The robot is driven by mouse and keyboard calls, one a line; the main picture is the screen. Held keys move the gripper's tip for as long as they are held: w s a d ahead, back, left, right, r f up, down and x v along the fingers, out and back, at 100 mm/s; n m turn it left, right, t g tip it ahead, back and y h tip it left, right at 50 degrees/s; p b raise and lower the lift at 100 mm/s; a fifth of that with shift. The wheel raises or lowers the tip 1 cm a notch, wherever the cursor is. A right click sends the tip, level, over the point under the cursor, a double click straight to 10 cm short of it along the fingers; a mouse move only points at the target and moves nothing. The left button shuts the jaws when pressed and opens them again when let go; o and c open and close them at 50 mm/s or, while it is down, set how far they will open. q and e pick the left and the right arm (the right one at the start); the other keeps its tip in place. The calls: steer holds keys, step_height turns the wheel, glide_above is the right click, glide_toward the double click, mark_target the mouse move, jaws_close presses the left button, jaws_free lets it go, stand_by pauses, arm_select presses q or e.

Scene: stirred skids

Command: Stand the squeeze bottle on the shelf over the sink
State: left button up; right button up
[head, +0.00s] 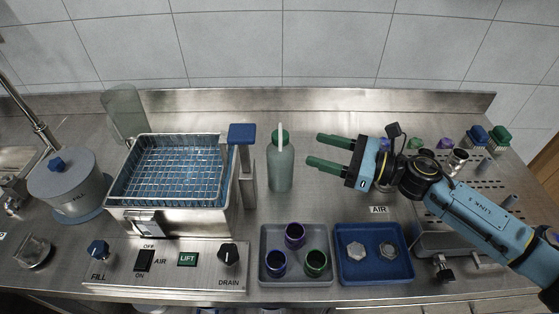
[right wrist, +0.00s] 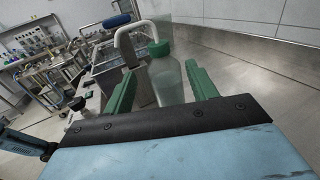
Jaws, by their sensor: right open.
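The squeeze bottle (head: 281,165) is pale green and translucent, with a green cap and a white spout. It stands upright on the steel counter right of the wire-basket bath. My right gripper (head: 313,150) is open and empty, just right of the bottle, its green fingers pointing left at it. In the right wrist view the bottle (right wrist: 165,78) shows between and beyond the two fingers (right wrist: 158,82), with its green cap near the top. Part of a sink (head: 14,162) with a tap shows at the left edge. I cannot make out a shelf over it. My left gripper is not in view.
The steel bath with a wire basket (head: 172,170) and blue-topped post (head: 242,134) stand left of the bottle. A grey tray (head: 296,279) with cups and a blue tray (head: 375,276) with hex pieces lie in front. A lidded grey pot (head: 68,188) stands near the sink.

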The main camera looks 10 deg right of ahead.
mark_target(273, 136)
steer(key=p+x, duration=0.1)
steer(key=x, duration=0.5)
steer(key=shift+r, duration=0.15)
steer(key=p+x, duration=0.1)
steer(key=x, duration=0.5)
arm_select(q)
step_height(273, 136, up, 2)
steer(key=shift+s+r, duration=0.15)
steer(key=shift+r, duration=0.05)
arm_select(e)
steer(key=shift+d, duration=0.1)
jaws_close()
